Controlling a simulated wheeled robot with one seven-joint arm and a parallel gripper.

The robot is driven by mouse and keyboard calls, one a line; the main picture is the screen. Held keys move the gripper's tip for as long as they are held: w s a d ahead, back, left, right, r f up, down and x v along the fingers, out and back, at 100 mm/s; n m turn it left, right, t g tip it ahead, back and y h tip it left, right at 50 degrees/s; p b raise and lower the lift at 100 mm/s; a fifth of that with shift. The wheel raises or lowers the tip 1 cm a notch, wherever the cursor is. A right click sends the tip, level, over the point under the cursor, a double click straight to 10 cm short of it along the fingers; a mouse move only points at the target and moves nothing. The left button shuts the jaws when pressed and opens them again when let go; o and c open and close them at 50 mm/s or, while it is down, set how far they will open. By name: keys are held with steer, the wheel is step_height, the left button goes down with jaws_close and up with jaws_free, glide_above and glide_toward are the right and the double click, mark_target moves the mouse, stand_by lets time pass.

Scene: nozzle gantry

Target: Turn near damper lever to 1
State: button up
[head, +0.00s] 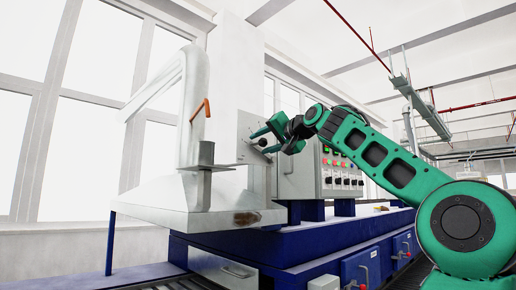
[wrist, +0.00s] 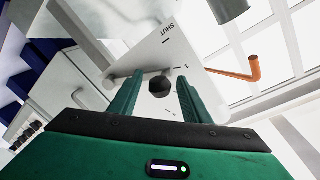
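A pale dial plate (wrist: 185,50) with the word SHUT, a 1 and tick marks fills the middle of the wrist view. In front of it is a dark round knob (wrist: 159,87), with a grey bar running to its left; I cannot tell whether this is the whole near damper lever. The knob also shows in the head view (head: 263,143). My gripper (wrist: 160,82) is open, with one finger on each side of the knob and a gap visible on both sides. In the head view my gripper (head: 272,137) is just in front of the plate (head: 249,153).
An orange handle (head: 201,108) sticks out from the white duct (head: 192,90), and also shows right of the plate in the wrist view (wrist: 245,70). A grey control box (head: 340,172) with knobs and lights stands right, on a blue cabinet (head: 300,250).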

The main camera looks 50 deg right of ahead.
steer(key=shift+s, duration=0.1)
steer(key=v, duration=1)
steer(key=shift+s, duration=0.25)
stand_by(0.6)
